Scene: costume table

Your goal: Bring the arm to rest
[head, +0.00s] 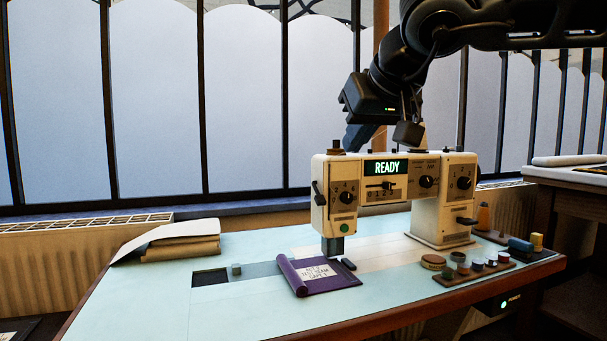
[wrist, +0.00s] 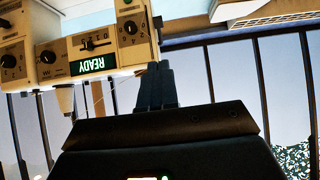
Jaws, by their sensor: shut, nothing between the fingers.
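My gripper (wrist: 159,68) is shut and empty in the wrist view, its dark fingers together and appearing beside the end of the cream sewing machine (wrist: 70,35), which shows upside down there. In the head view, my arm comes in from the upper right, and my gripper (head: 357,139) hangs just above the top of the sewing machine (head: 400,178). Whether the fingertips touch the machine cannot be told. A green READY display is lit on the machine. A purple cloth (head: 322,279) with a pale lettered label lies below the machine's head, one edge rolled.
The pale blue table (head: 170,295) carries folded cloth (head: 180,245) at left and a wooden tray (head: 475,272) of small spools at right. A barred window stands behind. A darker side table (head: 565,177) is at far right. The table's front left is clear.

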